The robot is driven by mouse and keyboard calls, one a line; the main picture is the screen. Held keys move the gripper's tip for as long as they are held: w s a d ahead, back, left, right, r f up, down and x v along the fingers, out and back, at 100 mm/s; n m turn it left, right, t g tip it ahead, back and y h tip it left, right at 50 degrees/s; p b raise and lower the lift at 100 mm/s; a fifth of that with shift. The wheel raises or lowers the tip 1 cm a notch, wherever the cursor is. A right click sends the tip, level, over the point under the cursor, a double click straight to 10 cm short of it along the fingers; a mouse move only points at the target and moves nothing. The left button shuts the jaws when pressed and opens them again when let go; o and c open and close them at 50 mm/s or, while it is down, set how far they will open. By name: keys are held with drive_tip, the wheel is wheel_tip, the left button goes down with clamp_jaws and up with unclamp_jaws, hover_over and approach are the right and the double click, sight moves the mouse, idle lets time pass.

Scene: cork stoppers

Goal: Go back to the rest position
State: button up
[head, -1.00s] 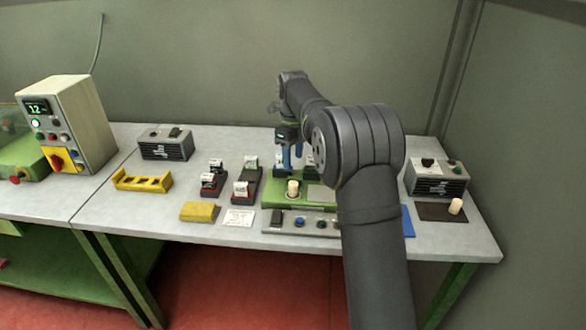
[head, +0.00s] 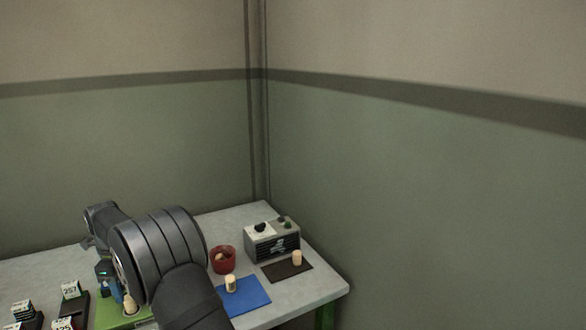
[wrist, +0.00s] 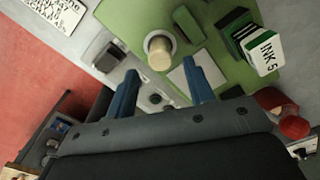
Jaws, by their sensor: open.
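My gripper (wrist: 160,68) is open in the wrist view, its two blue fingers apart with nothing between the tips. A pale cork stopper (wrist: 159,48) stands in a light ring on a green plate (wrist: 130,20), just beyond the fingertips. In the head view my arm reaches in at the lower left, and the gripper is partly hidden behind it, over the green plate (head: 108,316). One cork (head: 231,283) stands on a blue mat (head: 252,297). Another cork (head: 297,258) stands on a dark brown mat (head: 278,272).
Card holders (head: 70,300) stand left of the plate. A white card marked INK 5 (wrist: 263,50) stands near the right finger. Walls close the corner behind the table.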

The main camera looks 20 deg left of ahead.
wheel_tip(320, 180, down, 5)
drive_tip(key=shift+f, duration=0.2)
wheel_tip(320, 180, up, 3)
drive_tip(key=shift+f, duration=0.15)
drive_tip(key=shift+r, duration=0.65)
drive_tip(key=shift+f, duration=0.1)
